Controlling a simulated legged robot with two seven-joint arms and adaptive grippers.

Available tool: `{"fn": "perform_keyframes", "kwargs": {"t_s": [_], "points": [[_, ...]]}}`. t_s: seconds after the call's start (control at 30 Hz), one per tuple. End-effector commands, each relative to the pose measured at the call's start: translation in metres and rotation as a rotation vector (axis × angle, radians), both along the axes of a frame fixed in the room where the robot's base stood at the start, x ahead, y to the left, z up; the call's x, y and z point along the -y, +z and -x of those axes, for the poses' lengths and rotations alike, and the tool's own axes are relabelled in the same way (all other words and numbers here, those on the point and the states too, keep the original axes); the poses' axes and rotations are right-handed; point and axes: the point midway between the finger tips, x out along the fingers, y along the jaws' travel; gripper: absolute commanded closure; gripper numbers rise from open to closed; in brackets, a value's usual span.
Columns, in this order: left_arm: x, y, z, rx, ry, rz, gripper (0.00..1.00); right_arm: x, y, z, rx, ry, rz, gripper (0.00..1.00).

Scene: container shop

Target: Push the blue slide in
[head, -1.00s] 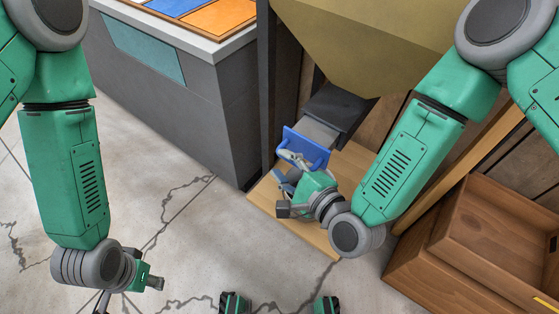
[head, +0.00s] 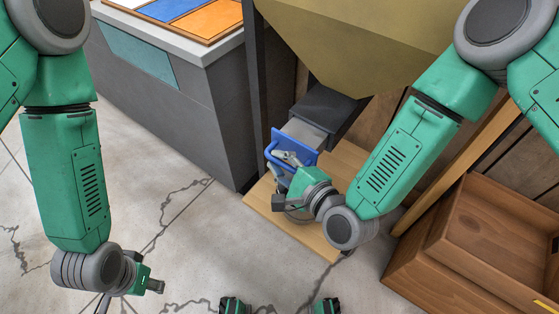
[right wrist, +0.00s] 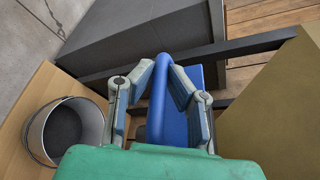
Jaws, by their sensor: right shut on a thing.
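The blue slide (head: 305,155) is a blue front plate with a bar handle, on a grey piece that sticks out of a dark chute under the tan hopper (head: 355,45). My right gripper (head: 282,160) is at the handle in the head view. In the right wrist view my right gripper (right wrist: 160,90) has its fingers on either side of the blue handle (right wrist: 167,70), shut on it. My left gripper (head: 152,286) hangs low at the left over the floor, away from the slide. Whether its fingers are open is unclear.
A metal bucket (right wrist: 40,128) stands on a light wooden board below the slide, mostly hidden in the head view. A dark grey counter (head: 190,110) stands to the left. Open wooden crates (head: 410,265) stand at the right. The floor at the left is clear.

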Motion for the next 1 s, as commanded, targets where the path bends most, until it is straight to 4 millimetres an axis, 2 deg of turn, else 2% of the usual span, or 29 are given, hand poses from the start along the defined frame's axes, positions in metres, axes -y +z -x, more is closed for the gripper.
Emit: {"fn": "perform_keyframes", "kwargs": {"t_s": [0.03,0.1,0.3,0.67,0.7,0.73,1.0], "points": [[0.000,-0.001,0.000,0.000,0.000,0.000,0.68,0.013,-0.006,-0.007,-0.009,-0.018,0.014,1.00],[0.000,-0.002,0.000,0.000,0.000,0.000,0.68,0.023,-0.006,-0.020,-0.008,-0.023,0.016,1.00],[0.000,-0.006,0.000,0.000,0.001,0.000,0.68,0.047,-0.007,-0.051,-0.008,-0.025,0.018,1.00],[0.000,-0.007,0.000,0.000,0.001,0.000,0.68,0.054,-0.008,-0.058,-0.011,-0.027,0.020,1.00],[0.000,-0.007,0.000,0.000,0.001,0.000,0.68,0.054,-0.008,-0.058,-0.011,-0.028,0.021,0.80],[0.000,-0.007,0.000,0.000,0.001,0.000,0.68,0.054,-0.008,-0.059,-0.011,-0.029,0.020,0.70],[0.000,-0.006,0.000,0.000,0.000,0.000,0.68,0.050,-0.005,-0.058,-0.005,-0.023,0.018,0.68]]}}
